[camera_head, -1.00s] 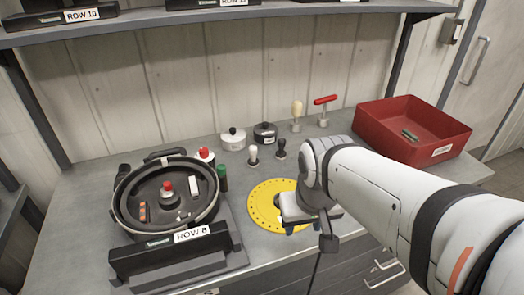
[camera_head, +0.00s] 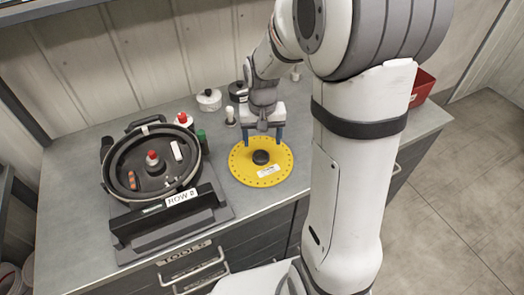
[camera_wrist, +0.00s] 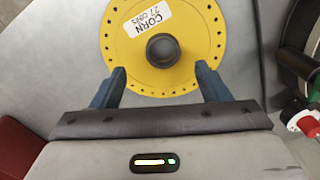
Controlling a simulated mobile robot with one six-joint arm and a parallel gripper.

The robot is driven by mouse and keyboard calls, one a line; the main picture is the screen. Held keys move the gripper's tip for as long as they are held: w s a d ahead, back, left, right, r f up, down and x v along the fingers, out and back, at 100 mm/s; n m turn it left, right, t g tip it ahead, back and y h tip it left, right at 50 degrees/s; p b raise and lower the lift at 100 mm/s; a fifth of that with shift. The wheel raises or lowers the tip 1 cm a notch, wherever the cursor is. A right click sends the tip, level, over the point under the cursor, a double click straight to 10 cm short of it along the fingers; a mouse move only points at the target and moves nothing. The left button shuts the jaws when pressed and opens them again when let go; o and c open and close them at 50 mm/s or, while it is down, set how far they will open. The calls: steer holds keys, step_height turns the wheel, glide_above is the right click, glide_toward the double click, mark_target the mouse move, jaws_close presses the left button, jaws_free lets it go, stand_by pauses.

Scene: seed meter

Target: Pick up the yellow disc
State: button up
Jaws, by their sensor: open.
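The yellow disc (camera_head: 246,168) lies flat on the grey bench, with small holes around its rim, a dark round hub in the middle and a white label. In the wrist view the disc (camera_wrist: 186,62) shows its label reading "CORN". My gripper (camera_head: 262,136) is open and empty, pointing down at the disc's far part. In the wrist view my gripper's two blue fingers (camera_wrist: 160,80) stand apart, one on each side of the hub, which sits a little beyond the fingertips. I cannot tell whether the fingertips touch the disc.
A round black seed meter housing (camera_head: 118,179) with a red-topped knob stands left of the disc, behind a "ROW 8" holder (camera_head: 170,222). A red bin (camera_head: 422,86) is partly hidden behind my arm.

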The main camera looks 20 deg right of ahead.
mark_target(261, 154)
steer(key=f, duration=0.4)
steer(key=f+p, duration=0.1)
steer(key=f, duration=0.2)
steer(key=shift+a, duration=0.25)
steer(key=c, duration=1.1)
